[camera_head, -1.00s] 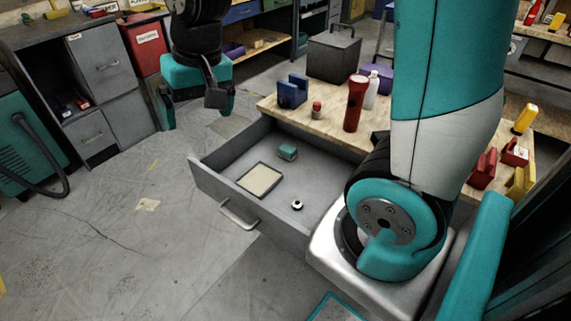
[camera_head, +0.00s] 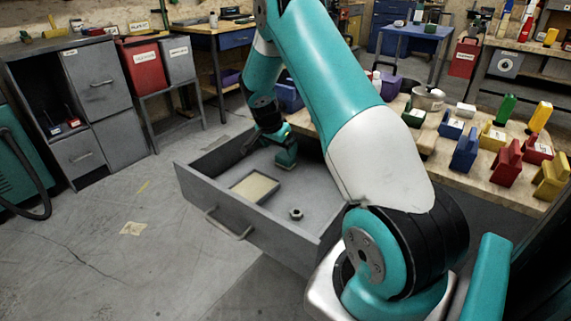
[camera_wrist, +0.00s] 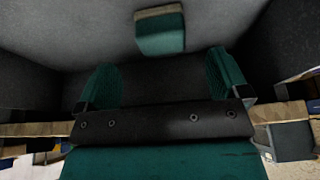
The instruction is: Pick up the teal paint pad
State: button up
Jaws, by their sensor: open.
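The teal paint pad (camera_wrist: 160,34) shows in the wrist view near the top middle, a small teal block with a pale tan edge, on the grey drawer floor. My gripper (camera_wrist: 167,82) is open, its two ribbed teal fingers apart with nothing between them. The pad lies beyond the fingertips, roughly centred on the gap. In the head view my gripper (camera_head: 284,151) is down inside the open drawer (camera_head: 232,222), at its back part. There I cannot clearly tell the pad from the teal fingers.
The drawer also holds a shallow tray with a pale inside (camera_head: 255,187) and a small black-and-white round thing (camera_head: 296,214). The drawer walls stand close around my gripper. A wooden workbench (camera_head: 500,187) with coloured blocks is to the right.

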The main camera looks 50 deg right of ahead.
aim_at(284, 156)
jog(key=b+x, duration=0.1)
jog(key=x, duration=0.6)
jog(key=shift+d+f, duration=0.2)
jog(key=shift+f, duration=0.15)
jog(key=shift+c, duration=0.4)
jog(key=c, duration=0.9)
